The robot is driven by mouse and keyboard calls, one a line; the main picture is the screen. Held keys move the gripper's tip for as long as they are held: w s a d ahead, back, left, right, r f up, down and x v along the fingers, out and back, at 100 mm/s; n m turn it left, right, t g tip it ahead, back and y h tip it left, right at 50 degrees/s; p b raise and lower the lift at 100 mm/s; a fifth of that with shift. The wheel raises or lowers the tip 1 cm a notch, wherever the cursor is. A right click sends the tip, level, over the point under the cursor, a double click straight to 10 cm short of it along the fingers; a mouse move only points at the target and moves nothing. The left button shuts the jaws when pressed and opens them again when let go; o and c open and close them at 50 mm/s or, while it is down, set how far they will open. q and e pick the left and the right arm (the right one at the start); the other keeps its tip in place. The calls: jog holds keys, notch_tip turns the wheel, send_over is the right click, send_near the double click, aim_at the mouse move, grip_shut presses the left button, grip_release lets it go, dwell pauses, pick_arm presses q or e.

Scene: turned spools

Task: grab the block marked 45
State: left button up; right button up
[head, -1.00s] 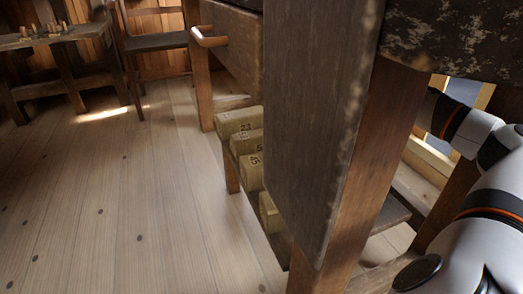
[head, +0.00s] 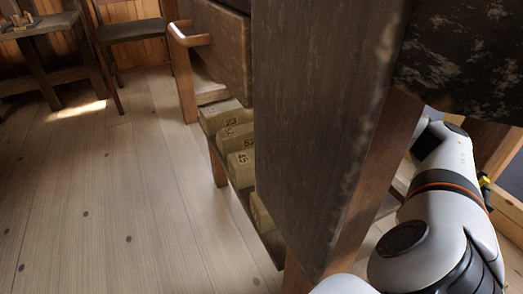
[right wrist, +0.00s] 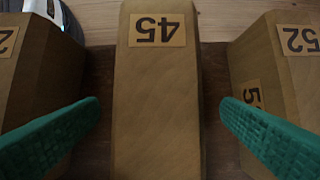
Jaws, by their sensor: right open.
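The block marked 45 (right wrist: 158,70) is a tan wooden block with an orange label, centred in the right wrist view. Its number appears upside down there. My right gripper (right wrist: 159,106) is open, with one green finger on either side of this block. In the head view, the block whose label seems to read 45 (head: 242,168) is on a low shelf, partly hidden by a dark panel. That panel hides my right gripper in the head view. My left gripper is not in view.
A block marked 52 (right wrist: 292,60) stands to the right of it, and another block (right wrist: 35,70) to the left, both close to the fingers. The dark panel (head: 315,130) stands before the shelf. Open floor (head: 130,190) lies left.

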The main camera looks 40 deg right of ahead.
aim_at(241, 164)
jog(key=shift+w+a, duration=0.15)
jog(key=shift+a, duration=0.25)
jog(key=b+x, duration=0.5)
jog(key=shift+f, duration=0.15)
jog(key=shift+a, duration=0.1)
jog(key=shift+c, duration=0.6)
jog(key=c, duration=1.2)
jog(key=shift+o, duration=0.2)
